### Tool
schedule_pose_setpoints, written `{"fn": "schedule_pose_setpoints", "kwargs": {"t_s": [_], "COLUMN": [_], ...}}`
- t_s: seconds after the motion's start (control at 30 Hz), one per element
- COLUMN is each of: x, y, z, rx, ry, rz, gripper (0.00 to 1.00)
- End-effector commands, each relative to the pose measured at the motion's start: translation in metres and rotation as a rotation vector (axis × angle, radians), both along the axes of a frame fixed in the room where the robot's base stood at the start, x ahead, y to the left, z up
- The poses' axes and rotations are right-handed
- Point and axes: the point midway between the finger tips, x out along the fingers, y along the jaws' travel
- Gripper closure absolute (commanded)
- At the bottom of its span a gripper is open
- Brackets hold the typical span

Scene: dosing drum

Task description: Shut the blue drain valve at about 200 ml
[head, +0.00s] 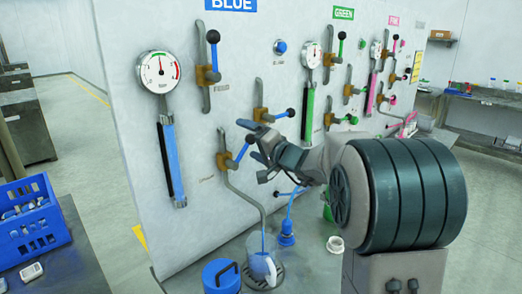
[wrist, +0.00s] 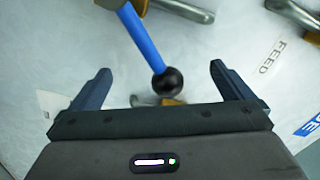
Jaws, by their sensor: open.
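The blue drain valve (head: 223,163) is low on the blue section of the panel. Its pipe runs down to a clear jug (head: 263,270) on a round grate. Blue liquid shows at the jug, but its level against any marks is too small to read. My gripper (head: 248,140) is open at the valve's lever, partly covering it. In the wrist view, a blue lever (wrist: 141,38) with a black ball knob (wrist: 167,83) points in between the spread fingers of my gripper (wrist: 160,85). Neither finger visibly touches it.
A second blue-handled valve (head: 262,114) sits just above my gripper, and the feed valve (head: 207,75) is higher up. A gauge (head: 159,72) and blue level tube (head: 172,160) are left. A blue canister (head: 221,277) stands beside the jug; a blue crate (head: 35,243) is far left.

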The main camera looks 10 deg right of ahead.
Motion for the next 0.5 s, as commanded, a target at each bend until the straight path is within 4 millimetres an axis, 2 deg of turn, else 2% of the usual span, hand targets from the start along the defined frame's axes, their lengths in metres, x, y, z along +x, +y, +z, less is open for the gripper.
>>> {"fn": "schedule_pose_setpoints", "kwargs": {"t_s": [0.5], "x": [0.0037], "y": [-0.0059], "z": [-0.0127], "rx": [-0.001], "ry": [-0.001], "rz": [-0.001], "gripper": [0.00]}}
